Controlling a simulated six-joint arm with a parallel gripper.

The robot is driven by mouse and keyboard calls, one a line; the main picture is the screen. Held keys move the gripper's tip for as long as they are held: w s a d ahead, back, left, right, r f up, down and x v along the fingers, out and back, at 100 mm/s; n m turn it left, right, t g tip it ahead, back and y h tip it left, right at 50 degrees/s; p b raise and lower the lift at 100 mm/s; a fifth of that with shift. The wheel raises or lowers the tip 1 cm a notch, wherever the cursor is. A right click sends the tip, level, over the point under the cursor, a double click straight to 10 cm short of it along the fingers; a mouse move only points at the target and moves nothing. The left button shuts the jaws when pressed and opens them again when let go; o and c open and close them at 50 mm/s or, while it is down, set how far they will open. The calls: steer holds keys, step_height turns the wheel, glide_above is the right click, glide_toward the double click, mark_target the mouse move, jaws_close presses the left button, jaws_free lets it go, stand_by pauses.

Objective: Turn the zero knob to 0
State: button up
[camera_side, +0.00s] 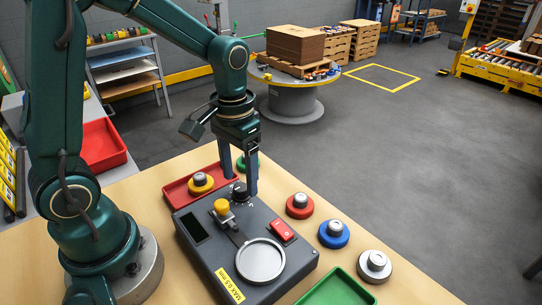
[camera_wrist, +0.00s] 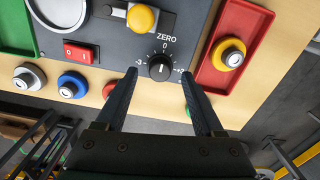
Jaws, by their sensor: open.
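The black zero knob (camera_wrist: 160,67) sits on the dark grey gauge panel (camera_wrist: 205,28) in the wrist view. Its printed scale runs from -3 to +3, with 0 and the word ZERO on the far side. A small pale mark shows on the knob, but its exact reading is too small to tell. My gripper (camera_wrist: 159,75) is open, one finger on each side of the knob, with visible gaps. In the side view my gripper (camera_side: 239,186) points down at the knob (camera_side: 240,195) from above, near the back of the gauge.
The gauge carries a yellow plunger (camera_side: 222,206), a red switch (camera_side: 281,231) and a round plate (camera_side: 260,262). A red tray (camera_side: 176,194) holding a yellow-ringed blank lies behind it. Red, blue and white blanks stand right of it; a green tray (camera_side: 338,290) is in front.

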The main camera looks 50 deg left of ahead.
mark_target(241, 187)
steer(key=shift+r, duration=1.65)
steer(key=shift+r, duration=0.1)
steer(key=s+d+r+m+t, duration=0.1)
steer(key=s+d+r+t, duration=0.1)
steer(key=s+r+t, duration=0.3)
steer(key=shift+s+d+m+t, duration=0.25)
steer(key=shift+s+m+t, duration=0.05)
steer(key=shift+s, duration=1.5)
